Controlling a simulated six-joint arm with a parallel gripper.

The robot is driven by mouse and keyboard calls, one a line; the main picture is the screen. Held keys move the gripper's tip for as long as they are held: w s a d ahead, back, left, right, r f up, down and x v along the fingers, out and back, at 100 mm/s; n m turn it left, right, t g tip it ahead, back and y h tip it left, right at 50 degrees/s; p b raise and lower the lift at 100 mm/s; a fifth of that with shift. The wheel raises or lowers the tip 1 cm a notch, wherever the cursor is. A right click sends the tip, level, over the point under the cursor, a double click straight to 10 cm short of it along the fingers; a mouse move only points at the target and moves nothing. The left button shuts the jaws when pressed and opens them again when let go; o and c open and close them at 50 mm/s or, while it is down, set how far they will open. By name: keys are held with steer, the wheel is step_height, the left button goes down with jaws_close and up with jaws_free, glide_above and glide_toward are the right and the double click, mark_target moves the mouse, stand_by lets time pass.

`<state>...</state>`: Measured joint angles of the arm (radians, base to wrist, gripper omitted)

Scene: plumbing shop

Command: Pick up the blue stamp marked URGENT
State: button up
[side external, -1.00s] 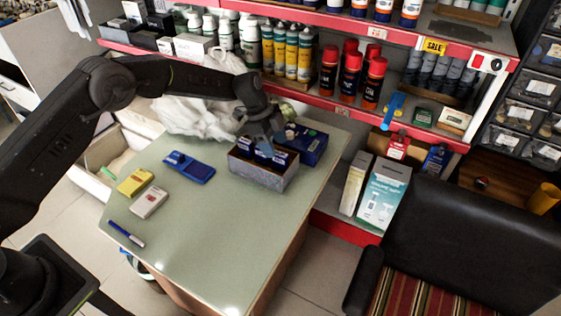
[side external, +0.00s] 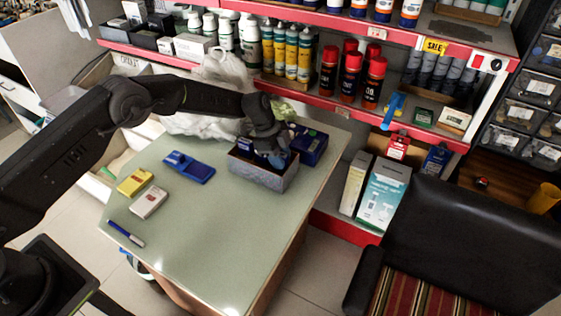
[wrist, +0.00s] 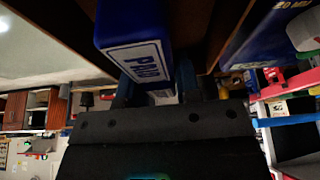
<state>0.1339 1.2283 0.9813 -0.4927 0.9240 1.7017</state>
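A grey open-topped box (side external: 262,180) stands at the back right of the green table, with blue stamps in it. My gripper (side external: 277,157) reaches down into the box, and its tips are partly hidden there. In the wrist view a blue stamp with a white label reading PAID (wrist: 136,58) is close in front of my gripper (wrist: 155,88). The fingers are apart, with a pale-labelled object (wrist: 163,96) partly visible between them. I cannot tell whether they press on it. No URGENT label is readable in either view.
A dark blue carton (side external: 311,146) stands right behind the box. A blue case (side external: 190,168), yellow pack (side external: 134,182), white pack (side external: 149,203) and pen (side external: 126,233) lie on the left of the table. The front of the table is clear. Shelves of bottles rise behind.

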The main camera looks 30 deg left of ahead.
steer(key=c, duration=0.5)
steer(key=shift+r, duration=0.1)
